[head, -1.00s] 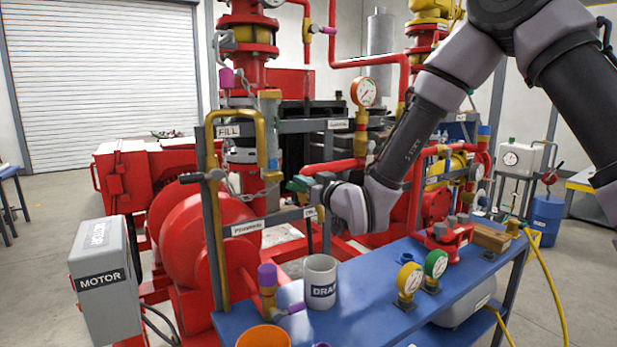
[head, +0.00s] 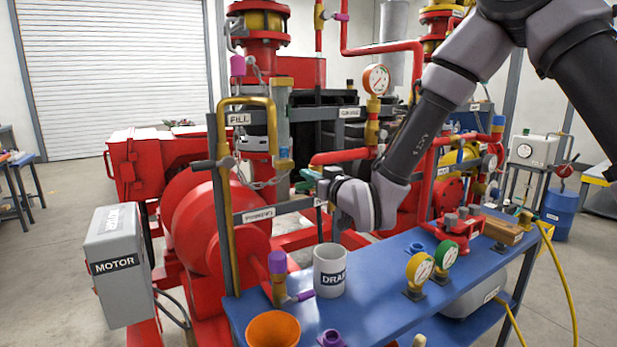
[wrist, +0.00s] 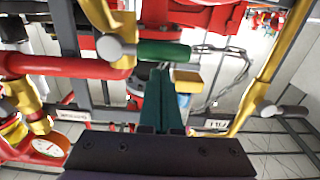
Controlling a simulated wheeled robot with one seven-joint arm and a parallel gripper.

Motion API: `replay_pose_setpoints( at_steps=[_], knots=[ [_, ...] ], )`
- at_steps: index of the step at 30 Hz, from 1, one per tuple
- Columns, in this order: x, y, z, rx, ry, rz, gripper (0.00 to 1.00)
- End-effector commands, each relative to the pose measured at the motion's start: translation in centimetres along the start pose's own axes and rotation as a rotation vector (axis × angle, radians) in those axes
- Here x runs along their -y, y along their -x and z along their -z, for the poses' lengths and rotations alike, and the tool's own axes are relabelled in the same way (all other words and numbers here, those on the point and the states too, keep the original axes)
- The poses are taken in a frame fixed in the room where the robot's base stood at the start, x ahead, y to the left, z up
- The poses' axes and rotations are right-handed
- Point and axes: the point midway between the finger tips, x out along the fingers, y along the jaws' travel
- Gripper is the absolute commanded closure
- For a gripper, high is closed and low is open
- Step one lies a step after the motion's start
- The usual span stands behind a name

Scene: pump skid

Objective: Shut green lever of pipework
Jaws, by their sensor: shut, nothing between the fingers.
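The green lever (wrist: 163,52) lies crosswise in the wrist view. Its grey hub joins it to a brass valve (wrist: 118,25) on the left, beside a red pipe (wrist: 55,65). My gripper (wrist: 160,70) is shut and empty, its dark green fingers together. The fingertips are just below the lever in the wrist view; I cannot tell whether they touch it. In the head view my gripper (head: 308,185) is by the red pipe under the round gauge, with green parts of lever and fingers close together there.
A yellow block (wrist: 187,81) sits close right of my fingertips in the wrist view. In the head view, a grey frame rail (head: 278,209) runs beside my gripper. The blue bench (head: 375,290) below holds a grey mug (head: 329,270), an orange funnel (head: 272,329) and gauges (head: 420,267).

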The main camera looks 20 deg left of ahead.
Motion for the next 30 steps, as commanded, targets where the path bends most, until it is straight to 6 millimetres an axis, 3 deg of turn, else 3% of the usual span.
replay_pose_setpoints(
  at_steps=[21,30],
  knots=[
    [0.0,7.2,0.0,0.000,0.001,0.001,1.00],
    [0.0,8.5,0.0,-0.001,0.000,-0.001,1.00]
  ],
)
